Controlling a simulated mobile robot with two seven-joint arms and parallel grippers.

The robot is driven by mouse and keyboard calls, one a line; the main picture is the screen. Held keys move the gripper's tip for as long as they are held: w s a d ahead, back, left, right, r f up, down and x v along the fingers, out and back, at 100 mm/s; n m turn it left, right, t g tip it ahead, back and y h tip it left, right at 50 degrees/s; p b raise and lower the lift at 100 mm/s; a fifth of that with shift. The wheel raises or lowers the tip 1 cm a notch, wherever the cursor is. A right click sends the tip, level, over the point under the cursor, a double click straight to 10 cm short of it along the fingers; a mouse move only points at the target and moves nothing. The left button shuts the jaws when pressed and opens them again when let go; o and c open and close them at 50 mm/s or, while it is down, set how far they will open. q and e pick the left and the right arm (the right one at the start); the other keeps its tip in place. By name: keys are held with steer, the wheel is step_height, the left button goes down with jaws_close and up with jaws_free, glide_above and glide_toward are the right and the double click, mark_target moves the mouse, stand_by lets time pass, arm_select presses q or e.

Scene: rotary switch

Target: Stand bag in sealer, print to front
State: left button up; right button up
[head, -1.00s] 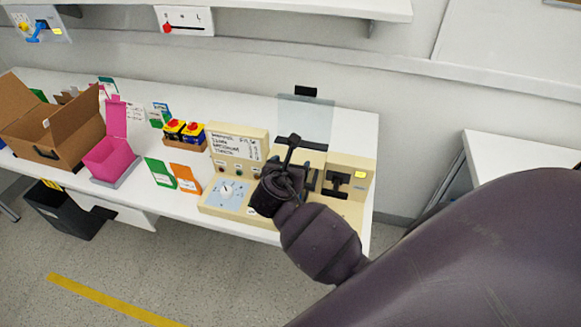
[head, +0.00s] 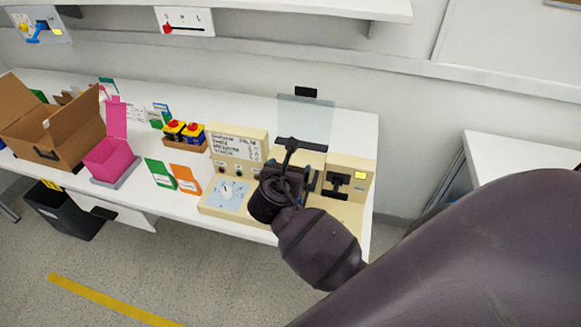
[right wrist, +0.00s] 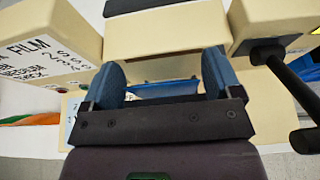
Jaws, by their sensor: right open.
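The cream sealer (head: 345,208) stands on the right end of the white table, with a dial (head: 228,191) on its front left. My right gripper (head: 288,180) is over the middle of the sealer in the head view, its fingers mostly hidden by my wrist. In the right wrist view my right gripper (right wrist: 162,72) is open, its two blue fingers apart. A blue item (right wrist: 163,88) shows low between the fingers, within the sealer; I cannot tell whether it is a bag or if its print shows.
A clear panel (head: 305,118) rises behind the sealer. A black lever (head: 336,182) is on its right block and also shows in the right wrist view (right wrist: 290,82).

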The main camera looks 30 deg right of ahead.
steer(key=v, duration=1)
steer(key=shift+a, duration=0.15)
steer(key=shift+s+r, duration=0.15)
